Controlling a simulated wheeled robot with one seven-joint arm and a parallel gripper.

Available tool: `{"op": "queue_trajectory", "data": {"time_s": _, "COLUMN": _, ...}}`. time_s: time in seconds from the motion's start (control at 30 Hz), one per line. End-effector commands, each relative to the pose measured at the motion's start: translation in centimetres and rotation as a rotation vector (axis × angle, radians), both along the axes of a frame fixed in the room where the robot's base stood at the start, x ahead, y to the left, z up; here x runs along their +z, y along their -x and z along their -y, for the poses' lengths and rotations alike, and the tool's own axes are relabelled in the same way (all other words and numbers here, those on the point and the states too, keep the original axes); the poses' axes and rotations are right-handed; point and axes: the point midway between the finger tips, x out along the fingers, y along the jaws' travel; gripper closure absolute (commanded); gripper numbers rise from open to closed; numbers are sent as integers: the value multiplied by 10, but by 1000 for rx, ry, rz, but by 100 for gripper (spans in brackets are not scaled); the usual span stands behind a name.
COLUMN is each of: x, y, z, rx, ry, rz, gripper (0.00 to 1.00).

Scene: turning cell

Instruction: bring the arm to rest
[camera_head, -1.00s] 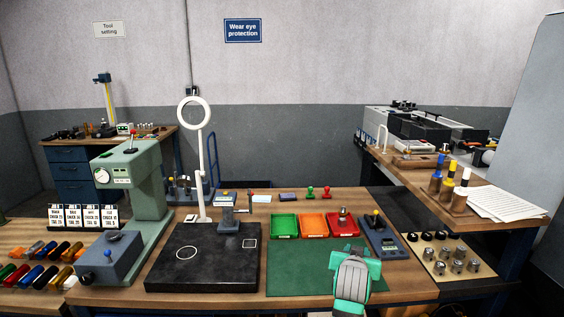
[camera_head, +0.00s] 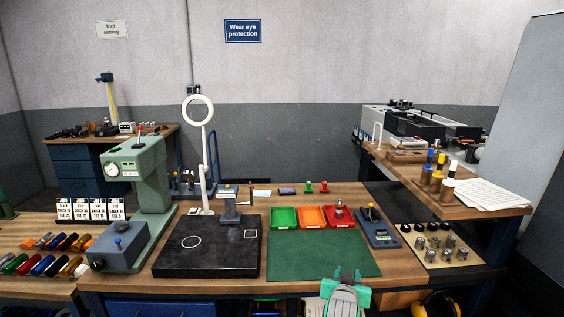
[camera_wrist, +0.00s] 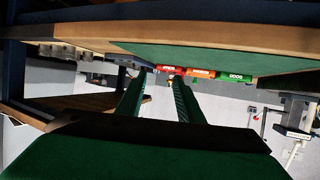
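My gripper (camera_head: 347,277) is at the front edge of the bench, in front of the green mat (camera_head: 322,258). In the wrist view its two dark green fingers (camera_wrist: 162,82) stand apart with nothing between them. The wrist view looks along the bench edge, tilted, with the bins beyond the fingers. Nothing is held. The arm behind the gripper is mostly out of the picture.
Green (camera_head: 284,219), orange (camera_head: 312,217) and red (camera_head: 344,222) bins stand behind the mat; the red one holds a metal part. A black plate (camera_head: 210,262) is left, a grey-blue device (camera_head: 381,238) right. Yellow earmuffs (camera_head: 437,305) show low right. The mat is clear.

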Motion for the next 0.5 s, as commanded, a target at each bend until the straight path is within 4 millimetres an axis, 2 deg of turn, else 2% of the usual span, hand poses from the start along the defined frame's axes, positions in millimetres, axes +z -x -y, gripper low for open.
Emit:
{"op": "queue_trajectory", "data": {"time_s": 0.03, "x": -13, "y": 6, "z": -5, "rx": 5, "ry": 1, "rz": -4, "gripper": 67}}
{"op": "queue_trajectory", "data": {"time_s": 0.17, "x": -44, "y": 24, "z": -18, "rx": 21, "ry": 8, "rz": -1, "gripper": 67}}
{"op": "queue_trajectory", "data": {"time_s": 0.27, "x": -74, "y": 45, "z": -32, "rx": 39, "ry": 14, "rz": 3, "gripper": 67}}
{"op": "queue_trajectory", "data": {"time_s": 0.5, "x": -139, "y": 110, "z": -62, "rx": 78, "ry": 29, "rz": 19, "gripper": 67}}
